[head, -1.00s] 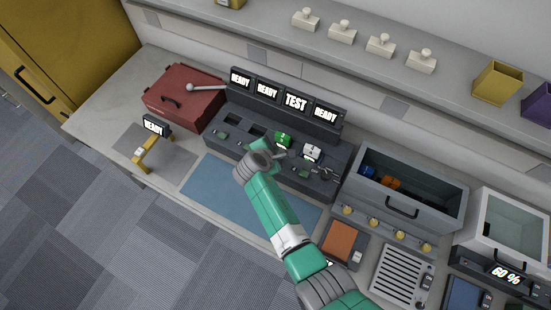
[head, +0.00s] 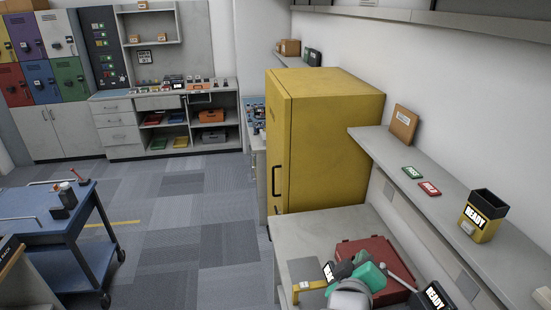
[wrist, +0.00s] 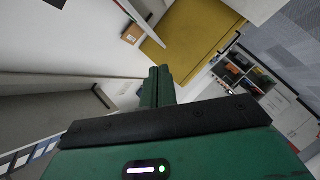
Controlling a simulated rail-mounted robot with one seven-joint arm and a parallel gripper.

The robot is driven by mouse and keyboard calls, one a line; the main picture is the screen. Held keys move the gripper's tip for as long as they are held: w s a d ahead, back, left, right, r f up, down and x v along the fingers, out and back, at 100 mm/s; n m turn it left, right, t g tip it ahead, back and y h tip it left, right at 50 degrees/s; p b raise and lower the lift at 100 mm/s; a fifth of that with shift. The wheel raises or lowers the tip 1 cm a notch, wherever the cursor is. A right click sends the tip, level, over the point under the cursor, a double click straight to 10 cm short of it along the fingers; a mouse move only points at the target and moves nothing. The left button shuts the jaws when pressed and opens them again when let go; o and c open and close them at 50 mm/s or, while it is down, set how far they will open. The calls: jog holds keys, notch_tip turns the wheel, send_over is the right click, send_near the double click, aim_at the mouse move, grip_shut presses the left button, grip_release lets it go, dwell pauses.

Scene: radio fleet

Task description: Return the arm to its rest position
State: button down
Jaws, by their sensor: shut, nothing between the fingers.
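My gripper (head: 371,276) shows at the bottom of the head view as a green shape beside a grey round joint of my arm. It is in front of the red case (head: 395,290) and hides part of it. In the wrist view the two dark green fingers (wrist: 157,86) stand together, shut with nothing between them. The rest of my arm is mostly out of the head view.
A yellow stand (head: 309,287) with a small display is close by on the grey counter (head: 310,235). A tall yellow cabinet (head: 335,140) stands behind. A wall shelf (head: 385,155) runs along the right. Open floor and a blue cart (head: 45,210) lie left.

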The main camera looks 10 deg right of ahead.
jog(key=a+r+m+t+y+p, duration=0.1)
jog(key=a+r+t, duration=0.1)
jog(key=a+r, duration=0.4)
jog(key=a+r+t+y, duration=0.1)
jog(key=a+r+t, duration=0.15)
jog(key=r, duration=0.55)
jog(key=s+a+r+m+t+y+p, duration=0.1)
jog(key=s+a+r+t+y, duration=0.3)
jog(key=s+a+r, duration=0.4)
jog(key=s+a+r+m+t+y+p, duration=0.1)
jog(key=s+a+r+t+y, duration=0.2)
jog(key=s+a+r+t, duration=0.2)
jog(key=s+a+r, duration=0.1)
jog(key=a+r, duration=0.3)
jog(key=r, duration=0.2)
jog(key=s+a+r, duration=0.2)
jog(key=a+r, duration=0.1)
jog(key=r, duration=0.3)
jog(key=shift+s+a+y, duration=0.2)
jog(key=shift+a+y, duration=0.15)
jog(key=shift+y, duration=0.05)
jog(key=shift+d, duration=0.1)
